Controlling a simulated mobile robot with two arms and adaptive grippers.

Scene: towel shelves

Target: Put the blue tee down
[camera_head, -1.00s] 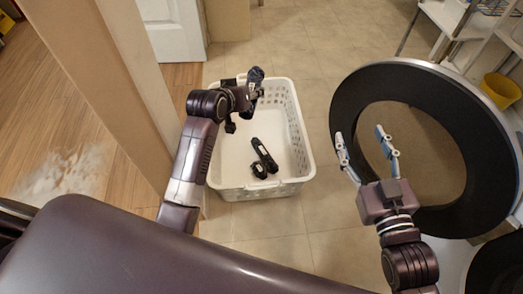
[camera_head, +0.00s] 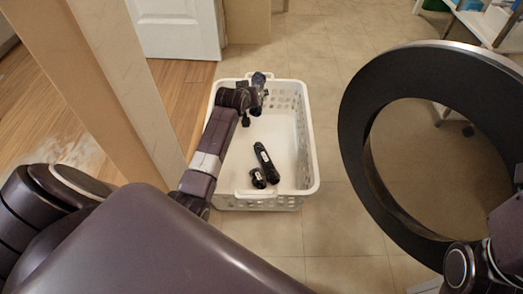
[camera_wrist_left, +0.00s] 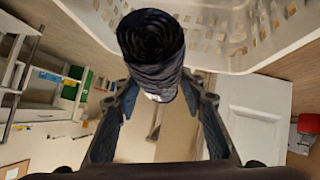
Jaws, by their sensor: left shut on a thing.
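My left gripper (camera_head: 257,97) is shut on the blue tee (camera_head: 259,79), a dark blue roll, at the far end of the white laundry basket (camera_head: 309,150). In the left wrist view the tee's coiled end (camera_wrist_left: 152,42) sits between the two fingers of my left gripper (camera_wrist_left: 163,92), with the basket's perforated wall (camera_wrist_left: 255,35) behind it. I cannot tell whether the tee touches the basket. My right gripper is out of view; only part of that arm shows at the lower right.
Two black items with white labels, a longer one (camera_head: 266,160) and a shorter one (camera_head: 258,180), lie inside the basket. A big black ring (camera_head: 362,120) stands at the right. A wooden post (camera_head: 110,80) is at the left. Tiled floor (camera_head: 335,215) is clear between basket and ring.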

